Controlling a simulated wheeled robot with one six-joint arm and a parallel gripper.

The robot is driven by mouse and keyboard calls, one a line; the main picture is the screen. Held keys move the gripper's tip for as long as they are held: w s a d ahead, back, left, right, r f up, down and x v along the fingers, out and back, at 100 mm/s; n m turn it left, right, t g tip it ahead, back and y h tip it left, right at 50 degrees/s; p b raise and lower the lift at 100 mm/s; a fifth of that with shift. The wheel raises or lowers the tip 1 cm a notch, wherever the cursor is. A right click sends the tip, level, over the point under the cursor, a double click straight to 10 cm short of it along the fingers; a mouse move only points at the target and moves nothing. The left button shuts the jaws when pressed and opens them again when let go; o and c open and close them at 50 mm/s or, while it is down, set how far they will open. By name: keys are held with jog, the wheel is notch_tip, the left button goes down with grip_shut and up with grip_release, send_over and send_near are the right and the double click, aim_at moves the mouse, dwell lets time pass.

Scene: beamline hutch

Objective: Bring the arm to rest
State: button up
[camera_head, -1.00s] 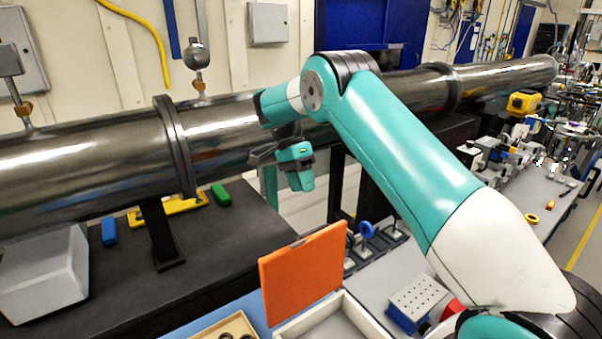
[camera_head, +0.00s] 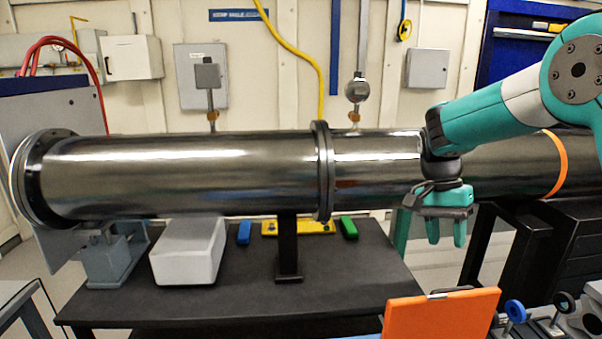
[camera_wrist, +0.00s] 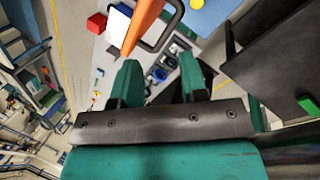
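My arm (camera_head: 500,110) reaches in from the right in the head view, in front of the dark metal beam pipe (camera_head: 230,175). My gripper (camera_head: 446,236) hangs below the arm's end with its fingers pointing down. In the wrist view the two teal fingers of my gripper (camera_wrist: 160,72) stand well apart. No object shows between them, only the bench and floor beyond. The gripper is above and apart from an upright orange panel (camera_head: 440,315), which also shows at the top of the wrist view (camera_wrist: 142,25).
Optics mounts (camera_head: 515,311) stand right of the orange panel. The pipe lies close behind the gripper.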

jog(key=s+a+f+n+t+y+b, duration=0.1)
jog(key=s+a+f+n+y+b, duration=0.1)
jog(key=s, duration=0.7)
jog(key=s+a+f+n+t+y+b, duration=0.1)
jog(key=s+a+f+n+b, duration=0.1)
jog(key=s+a+n+b, duration=0.3)
jog(key=s+a+f+n+t+y+b, duration=0.1)
jog(key=s+a+n, duration=0.6)
jog(key=s, duration=0.7)
jog(key=f+n+y+b, duration=0.1)
jog(key=f+n+b, duration=0.1)
jog(key=shift+n+t+y+b, duration=0.3)
jog(key=shift+b, duration=0.05)
